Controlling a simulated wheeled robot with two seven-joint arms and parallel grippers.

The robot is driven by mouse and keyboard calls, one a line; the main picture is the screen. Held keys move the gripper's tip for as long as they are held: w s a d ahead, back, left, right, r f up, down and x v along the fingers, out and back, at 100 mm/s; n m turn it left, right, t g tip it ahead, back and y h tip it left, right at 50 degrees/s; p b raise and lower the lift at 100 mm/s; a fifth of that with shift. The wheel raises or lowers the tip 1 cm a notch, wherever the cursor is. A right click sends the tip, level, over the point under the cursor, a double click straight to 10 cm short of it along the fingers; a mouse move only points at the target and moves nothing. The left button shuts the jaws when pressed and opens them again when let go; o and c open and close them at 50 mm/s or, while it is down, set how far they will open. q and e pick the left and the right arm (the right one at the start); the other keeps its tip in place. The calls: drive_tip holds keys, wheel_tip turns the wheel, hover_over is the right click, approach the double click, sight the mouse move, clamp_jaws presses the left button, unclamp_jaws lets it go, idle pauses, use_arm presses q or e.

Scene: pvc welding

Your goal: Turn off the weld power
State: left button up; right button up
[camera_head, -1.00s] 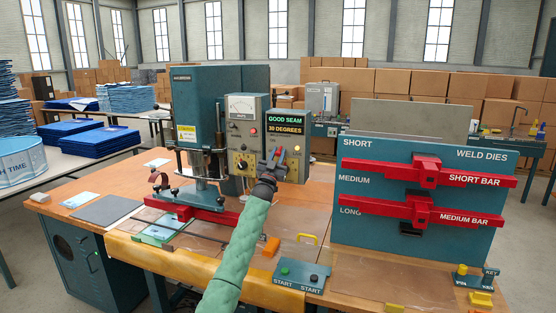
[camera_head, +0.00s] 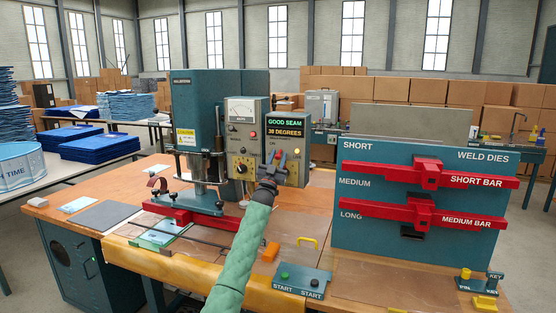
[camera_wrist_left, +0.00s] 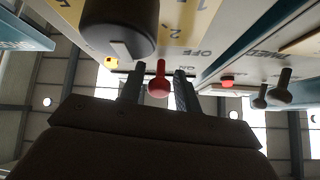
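The welding machine (camera_head: 195,100) stands on the bench with a grey control box (camera_head: 241,110) and a second box beside it whose screen (camera_head: 285,126) reads "GOOD SEAM 30 DEGREES". My left gripper (camera_head: 275,159) is raised in front of the lower part of these boxes and hides part of them. In the left wrist view, a red-tipped lever (camera_wrist_left: 158,82) shows between my two dark fingers, near an "OFF" label. The fingers stand apart with gaps beside the lever; contact cannot be made out. My right gripper is out of view.
A black knob (camera_wrist_left: 120,25) is close above the fingers in the wrist view, with black toggles (camera_wrist_left: 281,88) to the right. The weld dies board (camera_head: 420,235) stands at the right. A start-button box (camera_head: 302,281) sits at the bench's front.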

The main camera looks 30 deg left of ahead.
use_arm(q)
drive_tip(key=shift+o, duration=0.4)
drive_tip(key=shift+s+f, duration=0.15)
drive_tip(key=shift+f, duration=0.05)
drive_tip(key=b+v, duration=0.2)
drive_tip(key=v, duration=0.5)
drive_tip(key=shift+s, duration=0.2)
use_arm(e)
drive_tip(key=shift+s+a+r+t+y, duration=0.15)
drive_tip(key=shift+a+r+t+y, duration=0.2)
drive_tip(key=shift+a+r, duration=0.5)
use_arm(q)
drive_tip(key=shift+f, duration=0.2)
